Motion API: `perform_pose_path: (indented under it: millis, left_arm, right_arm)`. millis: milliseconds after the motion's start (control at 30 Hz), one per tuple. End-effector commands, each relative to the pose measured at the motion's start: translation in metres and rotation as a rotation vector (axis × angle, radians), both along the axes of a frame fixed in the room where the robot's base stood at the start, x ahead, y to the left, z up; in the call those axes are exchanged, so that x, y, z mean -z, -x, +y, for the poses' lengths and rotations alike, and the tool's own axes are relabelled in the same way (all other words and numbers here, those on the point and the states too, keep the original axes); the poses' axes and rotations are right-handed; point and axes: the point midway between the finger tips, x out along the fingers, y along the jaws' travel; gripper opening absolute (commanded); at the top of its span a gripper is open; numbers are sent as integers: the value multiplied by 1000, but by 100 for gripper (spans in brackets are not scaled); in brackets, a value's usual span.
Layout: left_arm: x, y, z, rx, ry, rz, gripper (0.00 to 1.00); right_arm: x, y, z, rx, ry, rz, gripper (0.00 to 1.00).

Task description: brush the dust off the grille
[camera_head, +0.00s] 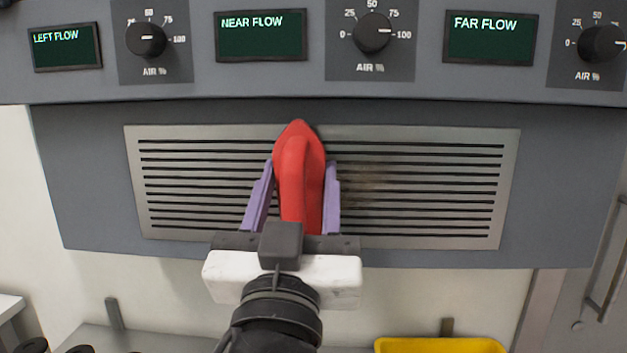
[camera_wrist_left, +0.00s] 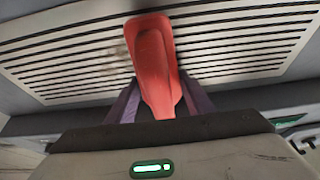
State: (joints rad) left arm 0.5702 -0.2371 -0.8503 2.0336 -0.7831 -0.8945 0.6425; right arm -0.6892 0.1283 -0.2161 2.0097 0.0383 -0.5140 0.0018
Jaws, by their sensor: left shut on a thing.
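The grille (camera_head: 430,140) is a metal panel with horizontal slots, set in a grey face below the dials. It also fills the top of the left wrist view (camera_wrist_left: 238,42). A faint brown dust smudge (camera_head: 368,180) lies on its slats, just right of the middle. My left gripper (camera_head: 300,185) is in front of the grille, its purple fingers shut on a red brush (camera_head: 298,150). The brush points up and covers part of the grille left of the smudge. Its bristles are hidden, and I cannot tell whether it touches the slats. My right gripper is not in view.
Above the grille, a panel juts out with AIR dials (camera_head: 372,33) and small screens such as NEAR FLOW (camera_head: 261,36). A yellow tray (camera_head: 440,345) shows at the bottom right. A door handle (camera_head: 608,265) is at the right edge.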

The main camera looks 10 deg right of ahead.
Motion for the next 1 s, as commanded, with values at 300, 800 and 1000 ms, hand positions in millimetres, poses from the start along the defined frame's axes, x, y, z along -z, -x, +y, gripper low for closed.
perform_pose_path:
  millis: [300,800,1000]
  left_arm:
    - [-1,-8,20,0,1,-1,12]
    - [-1,-21,50,-1,0,-1,12]
    - [0,-24,56,-3,-1,1,12]
  right_arm:
    - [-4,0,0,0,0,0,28]
    - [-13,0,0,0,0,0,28]
    - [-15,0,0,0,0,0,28]
